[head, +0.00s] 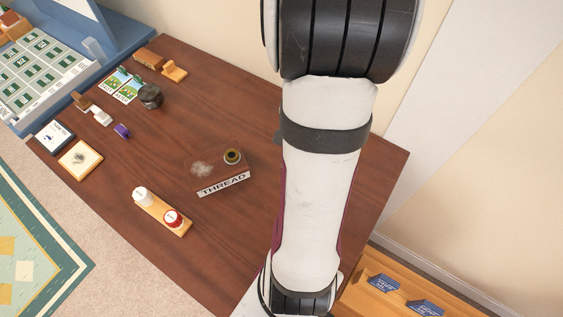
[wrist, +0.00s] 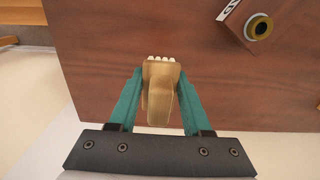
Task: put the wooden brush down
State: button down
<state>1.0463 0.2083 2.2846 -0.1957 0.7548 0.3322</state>
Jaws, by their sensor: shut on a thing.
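The wooden brush (wrist: 161,92) is between the teal fingers of my gripper (wrist: 160,78) in the wrist view. Its light brown body points away from the wrist, and a row of pale bristles shows at its far end. My gripper is shut on it. The brown table top (wrist: 120,40) lies beyond and below the brush, with the table's edge crossing behind the fingers. I cannot tell the height of the brush over the table. In the head view my arm hides the gripper and brush; the table (head: 130,165) shows to the left.
A THREAD-labelled tray (head: 223,184) holds a dark-and-yellow spool (head: 233,156); the spool also shows in the wrist view (wrist: 260,27). A wooden strip (head: 160,213) bears a white and a red-topped item. A dark round pot (head: 150,96) and small things stand farther left. Bare table surrounds the tray.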

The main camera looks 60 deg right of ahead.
jog(key=s+d, duration=0.2)
jog(key=s, duration=0.4)
jog(key=w+f, duration=0.2)
jog(key=w, duration=0.1)
jog(key=w+a+f, duration=0.1)
jog(key=w+f, duration=0.1)
jog(key=w, duration=0.2)
jog(key=w+f, duration=0.3)
jog(key=shift+w+a, duration=0.2)
jog(key=shift+a, duration=0.05)
jog(key=f, duration=0.4)
jog(key=shift+w, duration=0.3)
jog(key=shift+f, duration=0.25)
jog(key=shift+f, duration=0.3)
